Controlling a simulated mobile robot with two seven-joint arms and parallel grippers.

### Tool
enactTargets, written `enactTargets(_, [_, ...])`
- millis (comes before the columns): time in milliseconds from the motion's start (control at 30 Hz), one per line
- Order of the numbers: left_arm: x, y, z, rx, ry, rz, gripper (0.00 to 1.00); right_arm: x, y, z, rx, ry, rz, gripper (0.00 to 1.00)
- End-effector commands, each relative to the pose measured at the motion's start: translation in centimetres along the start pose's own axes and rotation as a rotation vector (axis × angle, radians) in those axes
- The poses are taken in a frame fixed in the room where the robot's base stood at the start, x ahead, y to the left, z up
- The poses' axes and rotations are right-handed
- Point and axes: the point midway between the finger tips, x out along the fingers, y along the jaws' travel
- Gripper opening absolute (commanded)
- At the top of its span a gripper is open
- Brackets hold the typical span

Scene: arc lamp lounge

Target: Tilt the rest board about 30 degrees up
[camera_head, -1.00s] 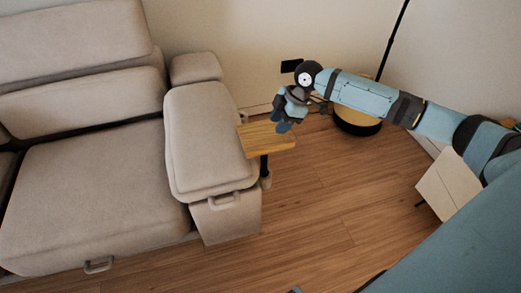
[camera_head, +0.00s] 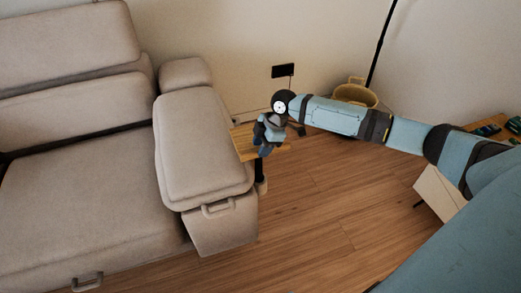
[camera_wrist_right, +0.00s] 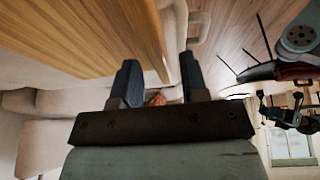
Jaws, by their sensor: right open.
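The rest board is a small wooden board (camera_head: 242,143) on a dark post beside the sofa's right armrest in the head view. It looks about level. In the right wrist view the wooden board (camera_wrist_right: 90,32) fills the upper left, close to the fingers. My right gripper (camera_head: 264,150) is at the board's right part in the head view and hides some of it. In the right wrist view its two fingers (camera_wrist_right: 158,85) are apart with nothing clearly between them. I cannot tell whether they touch the board. My left gripper is not in view.
A beige sofa (camera_head: 80,185) with a padded armrest (camera_head: 203,150) fills the left. A yellow basket (camera_head: 356,95) stands by the wall near a dark lamp pole (camera_head: 380,45). A white cabinet (camera_head: 438,195) is at the right. The wooden floor (camera_head: 320,220) in the middle is clear.

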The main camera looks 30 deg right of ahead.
Motion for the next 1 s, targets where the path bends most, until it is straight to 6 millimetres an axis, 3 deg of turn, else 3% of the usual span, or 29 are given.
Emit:
enactTargets(400, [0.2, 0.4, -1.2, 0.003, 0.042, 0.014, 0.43, 0.9, 0.0, 0.0, -0.001, 0.0, 0.0, 0.4])
enactTargets(567, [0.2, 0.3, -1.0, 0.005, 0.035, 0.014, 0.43, 0.9, 0.0, 0.0, -0.001, 0.0, 0.0, 0.04])
enactTargets(600, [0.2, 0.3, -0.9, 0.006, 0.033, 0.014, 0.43, 0.9, 0.0, 0.0, -0.001, 0.0, 0.0, 0.0])
enactTargets(867, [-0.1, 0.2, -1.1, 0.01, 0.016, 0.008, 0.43, 1.0, -0.3, 0.0, -0.012, -0.001, 0.03, 0.0])
enactTargets(1000, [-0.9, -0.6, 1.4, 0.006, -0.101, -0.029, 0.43, 1.7, -0.9, 0.3, -0.061, -0.001, 0.145, 0.0])
